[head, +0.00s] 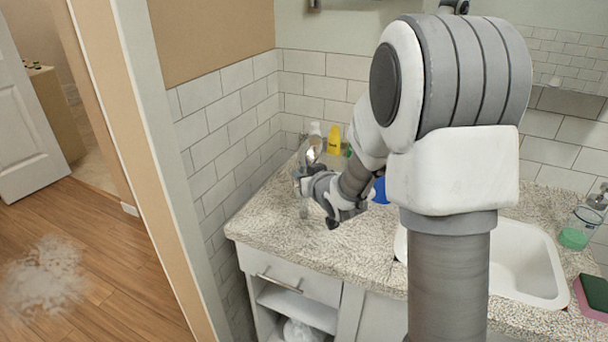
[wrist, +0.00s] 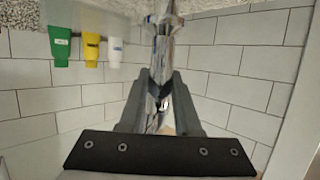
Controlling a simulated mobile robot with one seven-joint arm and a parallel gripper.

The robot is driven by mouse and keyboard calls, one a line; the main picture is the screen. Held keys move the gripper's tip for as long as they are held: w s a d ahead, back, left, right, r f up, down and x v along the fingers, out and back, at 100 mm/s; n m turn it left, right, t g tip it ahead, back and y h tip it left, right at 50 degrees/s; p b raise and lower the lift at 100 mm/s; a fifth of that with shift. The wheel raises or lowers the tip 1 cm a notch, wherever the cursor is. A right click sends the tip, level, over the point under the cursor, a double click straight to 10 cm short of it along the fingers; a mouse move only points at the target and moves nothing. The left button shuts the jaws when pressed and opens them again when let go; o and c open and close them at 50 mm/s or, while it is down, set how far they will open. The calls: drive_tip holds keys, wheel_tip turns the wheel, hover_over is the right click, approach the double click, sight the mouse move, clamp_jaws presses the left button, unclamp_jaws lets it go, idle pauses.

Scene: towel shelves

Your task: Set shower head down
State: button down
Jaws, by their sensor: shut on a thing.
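The shower head (head: 312,151) is a shiny chrome piece held upright over the back left of the speckled counter (head: 270,222). In the wrist view the chrome shower head (wrist: 162,62) runs up the middle between my two fingers. My gripper (head: 302,180) is shut on it, and in the wrist view the gripper (wrist: 160,95) has a finger on each side of the chrome. My gripper and wrist hide part of it in the head view. I cannot tell whether its lower end touches the counter.
White, yellow (head: 334,139) and green bottles stand at the back corner by the tiled wall. A blue item (head: 380,190) is partly behind my arm. The white sink (head: 530,262), a jar (head: 578,236) and a sponge (head: 592,296) are right. The counter's front left is clear.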

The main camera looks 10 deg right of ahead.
drive_tip(key=shift+f, duration=0.15)
drive_tip(key=c, duration=0.6)
unclamp_jaws()
drive_tip(key=shift+r, duration=0.25)
drive_tip(key=s+d+r+m+g+h, duration=0.1)
drive_tip(key=s+r, duration=0.2)
drive_tip(key=s, duration=0.3)
drive_tip(key=s+d+r+g+h+p, duration=0.1)
drive_tip(key=s+d+r, duration=0.1)
drive_tip(key=s, duration=0.5)
drive_tip(key=s+d+r+m+g+h, duration=0.1)
drive_tip(key=s+r, duration=0.2)
drive_tip(key=s, duration=0.3)
drive_tip(key=s+a+r+g, duration=0.1)
drive_tip(key=s+a+g, duration=0.1)
drive_tip(key=s, duration=0.6)
drive_tip(key=s+a+g, duration=0.1)
drive_tip(key=s+g, duration=0.2)
drive_tip(key=s, duration=0.5)
drive_tip(key=shift+s+a+r+y, duration=0.3)
drive_tip(key=shift+a+r+y, duration=0.05)
drive_tip(key=shift+y, duration=0.05)
